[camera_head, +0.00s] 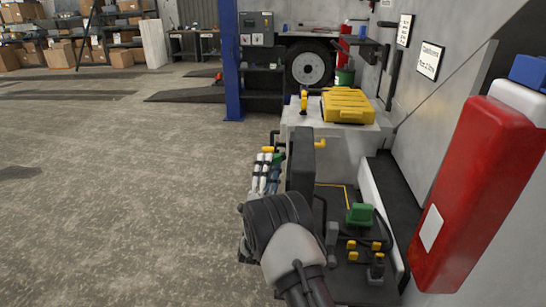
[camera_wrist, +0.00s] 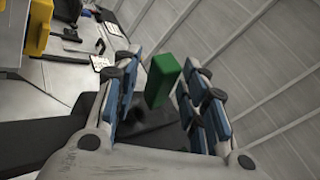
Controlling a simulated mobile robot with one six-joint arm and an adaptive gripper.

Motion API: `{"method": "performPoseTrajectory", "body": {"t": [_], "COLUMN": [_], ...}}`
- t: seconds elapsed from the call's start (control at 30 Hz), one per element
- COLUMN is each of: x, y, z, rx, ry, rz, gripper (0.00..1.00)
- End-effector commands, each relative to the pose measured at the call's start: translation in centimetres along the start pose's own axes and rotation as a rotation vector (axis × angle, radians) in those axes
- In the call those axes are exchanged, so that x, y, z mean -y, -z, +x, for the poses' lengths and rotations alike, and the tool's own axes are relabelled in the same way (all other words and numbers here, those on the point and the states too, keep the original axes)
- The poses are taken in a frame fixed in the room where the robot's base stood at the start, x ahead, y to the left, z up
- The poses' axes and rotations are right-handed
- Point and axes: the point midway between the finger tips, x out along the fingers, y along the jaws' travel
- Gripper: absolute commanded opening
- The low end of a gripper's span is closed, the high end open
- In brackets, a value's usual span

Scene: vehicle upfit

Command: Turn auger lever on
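My gripper (camera_head: 267,170) is at the left side of the grey machine in the head view, fingers pointing away from the camera. In the wrist view its blue-padded fingers (camera_wrist: 160,104) are apart. A green block-shaped handle (camera_wrist: 162,80) shows in the gap between them, with space on both sides; I cannot tell how far in it is. A small green piece (camera_head: 279,157) also shows by the fingertips in the head view. A yellow-topped upright lever (camera_head: 304,100) stands on the machine's far end. No label names the auger lever legibly, so I cannot tell which control it is.
A yellow case (camera_head: 347,105) lies on the machine's top. A larger green block (camera_head: 361,214) and several yellow knobs sit on the near dark panel. A blue post (camera_head: 231,60) rises behind. The floor at left is clear.

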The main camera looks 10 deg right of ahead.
Motion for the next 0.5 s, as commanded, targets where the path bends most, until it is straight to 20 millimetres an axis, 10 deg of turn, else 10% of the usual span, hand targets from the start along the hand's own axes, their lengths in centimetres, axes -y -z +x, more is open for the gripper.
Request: {"method": "performPoseTrajectory", "body": {"t": [0.5], "x": [0.67], "y": [0.22], "z": [0.38], "rx": [0.0], "ry": [0.0], "rz": [0.0], "gripper": [0.35]}}
